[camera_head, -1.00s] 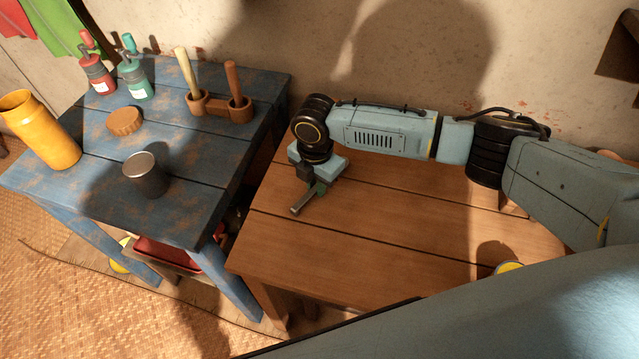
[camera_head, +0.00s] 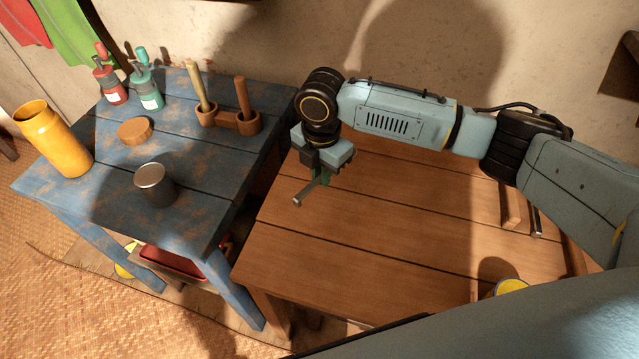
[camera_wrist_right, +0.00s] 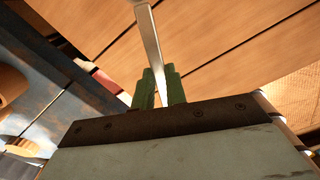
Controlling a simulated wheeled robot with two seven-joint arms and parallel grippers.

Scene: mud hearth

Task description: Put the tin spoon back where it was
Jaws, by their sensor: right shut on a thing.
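My right gripper (camera_head: 321,176) hangs above the left part of the brown plank table, its fingers pointing down. It is shut on the tin spoon (camera_head: 308,190), a narrow grey metal piece that sticks out toward the lower left. My left gripper does not show.
The blue table (camera_head: 95,200) at left holds a yellow jar (camera_head: 55,140), a grey tin cup (camera_head: 155,186), a round wooden lid (camera_head: 135,130), two bottles and a wooden twin-cup holder (camera_head: 235,121). A yellow-topped can (camera_head: 510,287) stands at right. The brown table (camera_head: 350,260) is clear in the middle.

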